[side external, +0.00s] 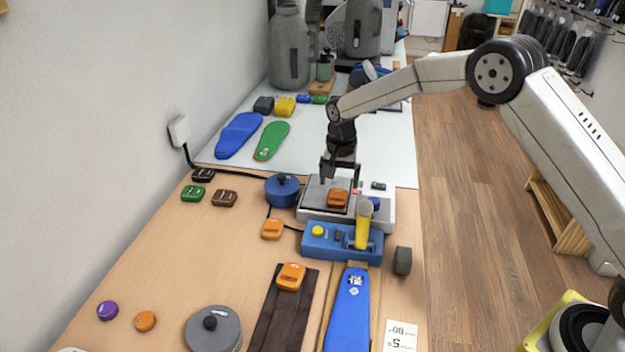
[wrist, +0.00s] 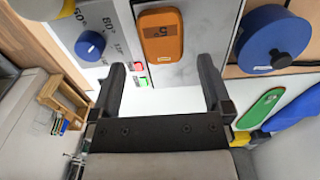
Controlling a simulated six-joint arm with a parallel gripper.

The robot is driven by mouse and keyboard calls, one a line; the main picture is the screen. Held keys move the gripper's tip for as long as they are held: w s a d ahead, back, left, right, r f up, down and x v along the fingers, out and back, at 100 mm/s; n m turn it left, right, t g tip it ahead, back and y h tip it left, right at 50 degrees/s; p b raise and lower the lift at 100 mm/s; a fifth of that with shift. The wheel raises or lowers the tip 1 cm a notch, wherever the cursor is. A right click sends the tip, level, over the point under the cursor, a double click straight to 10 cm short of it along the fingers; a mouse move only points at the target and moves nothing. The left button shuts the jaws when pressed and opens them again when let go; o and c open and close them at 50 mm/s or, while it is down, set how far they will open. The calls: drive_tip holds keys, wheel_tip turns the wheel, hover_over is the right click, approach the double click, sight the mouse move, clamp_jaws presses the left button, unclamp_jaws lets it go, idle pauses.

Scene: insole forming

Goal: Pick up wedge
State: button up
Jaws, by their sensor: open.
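An orange wedge (side external: 337,198) marked with a 5 lies on the metal plate of a grey device (side external: 312,213). The wedge also shows in the wrist view (wrist: 162,35), at the top between and beyond my fingertips. My gripper (side external: 340,177) points down just above and behind this wedge, open and empty. In the wrist view its two fingers (wrist: 161,72) are spread wide and do not touch the wedge. Other orange wedge-like blocks lie on the table (side external: 272,229) and on a dark brown strip (side external: 290,277).
A blue press with a yellow lever (side external: 362,228) stands in front of the device. A blue round pot (side external: 283,190) stands to its left. Green (side external: 192,193), brown (side external: 225,198) and black (side external: 203,175) blocks lie further left. Blue (side external: 239,135) and green (side external: 271,141) insoles lie behind.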

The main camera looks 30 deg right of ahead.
sight(337, 197)
drive_tip(key=shift+a+f, duration=0.1)
drive_tip(key=shift+f, duration=2.15)
drive_tip(key=c, duration=1.3)
drive_tip(key=shift+o, duration=0.2)
drive_tip(key=shift+r, duration=0.15)
drive_tip(key=shift+r, duration=0.6)
drive_tip(key=s+r, duration=1.1)
drive_tip(key=s, duration=0.3)
drive_tip(key=shift+d+r, duration=0.25)
drive_tip(key=shift+d, duration=0.1)
